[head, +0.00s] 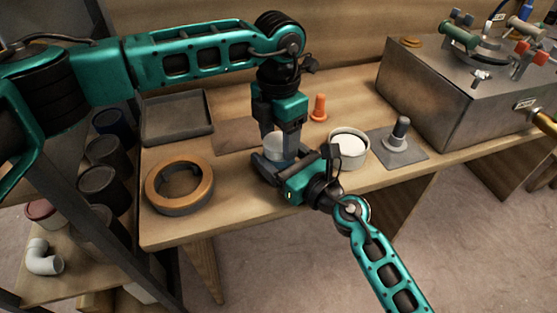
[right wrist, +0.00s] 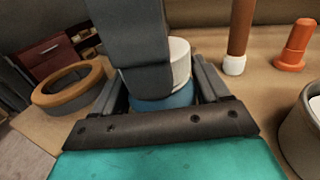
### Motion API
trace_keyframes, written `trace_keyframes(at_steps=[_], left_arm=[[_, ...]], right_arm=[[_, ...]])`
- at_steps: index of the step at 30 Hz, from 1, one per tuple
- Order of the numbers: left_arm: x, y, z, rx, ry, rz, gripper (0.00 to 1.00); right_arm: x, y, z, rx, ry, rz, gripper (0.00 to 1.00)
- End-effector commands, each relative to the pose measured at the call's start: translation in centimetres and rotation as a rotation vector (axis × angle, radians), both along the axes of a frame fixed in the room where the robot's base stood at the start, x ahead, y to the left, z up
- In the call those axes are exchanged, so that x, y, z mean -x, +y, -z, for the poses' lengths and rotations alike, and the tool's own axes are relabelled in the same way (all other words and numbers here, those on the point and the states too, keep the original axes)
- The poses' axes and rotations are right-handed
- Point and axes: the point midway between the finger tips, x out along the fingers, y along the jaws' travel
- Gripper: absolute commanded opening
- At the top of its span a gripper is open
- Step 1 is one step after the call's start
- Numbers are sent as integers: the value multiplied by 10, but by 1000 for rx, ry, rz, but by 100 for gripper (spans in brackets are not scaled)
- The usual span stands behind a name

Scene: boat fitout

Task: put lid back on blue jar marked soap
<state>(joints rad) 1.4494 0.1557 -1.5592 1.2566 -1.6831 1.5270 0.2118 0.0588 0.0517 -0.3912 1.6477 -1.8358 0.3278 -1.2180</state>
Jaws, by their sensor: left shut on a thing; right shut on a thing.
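My right gripper (head: 275,170) is shut around the blue jar (right wrist: 165,101), low over the table near its front edge. The jar's marking is not readable. My left gripper (head: 281,134) points straight down above the jar and is shut on the whitish lid (right wrist: 180,62). The lid also shows in the head view (head: 273,147), between the left fingers. It is right over the jar's top, with blue showing just below it. I cannot tell whether it is fully seated. My left gripper's dark fingers (right wrist: 140,50) hide part of lid and jar in the right wrist view.
An orange-and-grey ring (head: 180,187) and a grey tray (head: 178,135) lie to the left. A white-filled tub (head: 348,150), an orange cone (head: 319,108) and a grey plate with a post (head: 398,148) stand to the right. A metal box (head: 430,95) is farther right.

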Motion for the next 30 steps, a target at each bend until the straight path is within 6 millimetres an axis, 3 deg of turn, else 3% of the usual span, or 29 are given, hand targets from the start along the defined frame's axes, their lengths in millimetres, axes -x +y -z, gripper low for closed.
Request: trace_keyframes(at_steps=[30], left_arm=[[1,0,1,0,1,1970,26]], right_arm=[[0,0,1,0,1,0,0]])
